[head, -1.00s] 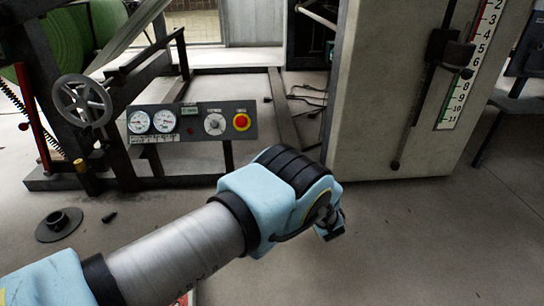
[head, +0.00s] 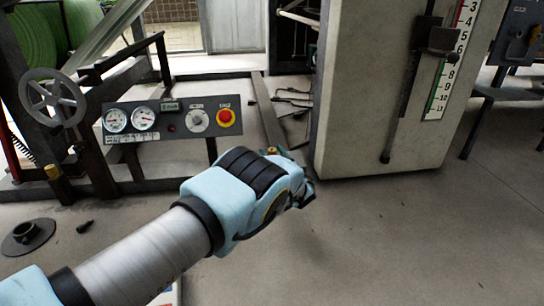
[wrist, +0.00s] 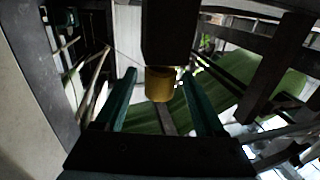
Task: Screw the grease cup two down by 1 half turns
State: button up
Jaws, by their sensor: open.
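A yellow brass grease cup (wrist: 160,84) shows in the wrist view, below a dark block and between the two green fingers of my gripper (wrist: 160,78). The fingers stand apart, with a gap visible on both sides of the cup. Whether its number is two cannot be read. In the head view my gripper (head: 303,193) is mostly hidden behind my wrist. A small brass-coloured piece (head: 272,150) peeks out above my wrist there; I cannot tell whether it is the same cup.
A gauge panel (head: 172,120) with a red button and a handwheel (head: 53,98) stand at the left. Another brass piece (head: 53,172) is below the wheel. A pale cabinet (head: 375,90) with a scale stands behind my gripper. A black flanged part (head: 27,236) lies on open floor.

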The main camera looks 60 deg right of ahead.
grip_shut()
dwell(0.6)
